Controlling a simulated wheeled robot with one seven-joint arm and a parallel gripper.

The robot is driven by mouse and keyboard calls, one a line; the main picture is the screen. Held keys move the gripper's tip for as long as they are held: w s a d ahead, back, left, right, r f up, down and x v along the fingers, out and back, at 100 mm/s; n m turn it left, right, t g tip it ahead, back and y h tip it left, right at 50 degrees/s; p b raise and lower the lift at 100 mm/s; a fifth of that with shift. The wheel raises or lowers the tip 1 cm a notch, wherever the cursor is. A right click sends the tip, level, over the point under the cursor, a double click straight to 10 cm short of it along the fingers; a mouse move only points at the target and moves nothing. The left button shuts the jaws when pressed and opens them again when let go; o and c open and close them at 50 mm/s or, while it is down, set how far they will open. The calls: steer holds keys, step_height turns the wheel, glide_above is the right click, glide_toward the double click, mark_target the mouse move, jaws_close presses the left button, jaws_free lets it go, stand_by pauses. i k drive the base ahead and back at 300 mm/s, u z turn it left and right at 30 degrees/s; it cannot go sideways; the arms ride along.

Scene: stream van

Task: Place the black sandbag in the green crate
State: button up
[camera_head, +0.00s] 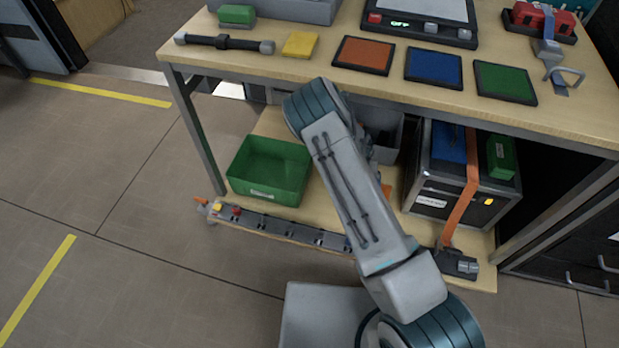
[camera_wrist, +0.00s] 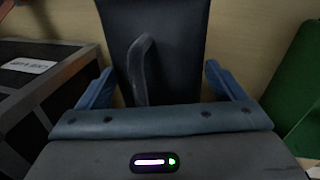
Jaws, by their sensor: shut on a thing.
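The black sandbag (camera_wrist: 185,45) fills the middle of the wrist view, with a dark strap handle (camera_wrist: 139,65) on it. My gripper (camera_wrist: 158,82) is shut on the sandbag, one blue finger at each side. In the head view my arm hides the gripper and the sandbag. The green crate (camera_head: 264,182) stands on the wooden lower shelf, left of my arm, and its visible inside looks empty. A green wall, apparently the crate's, shows at the right of the wrist view (camera_wrist: 299,80), apart from the sandbag.
A dark case (camera_head: 432,172) with an orange strap (camera_head: 465,190) stands right of my arm; its edge shows left in the wrist view. A power strip (camera_head: 280,225) runs along the shelf front. The tabletop (camera_head: 290,68) overhangs the shelf, with a table leg (camera_head: 195,125) left.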

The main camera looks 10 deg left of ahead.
mark_target(273, 179)
steer(key=k, duration=1.65)
steer(key=u, duration=1.15)
steer(key=i, duration=1.15)
steer(key=z, duration=0.75)
steer(key=i, duration=1)
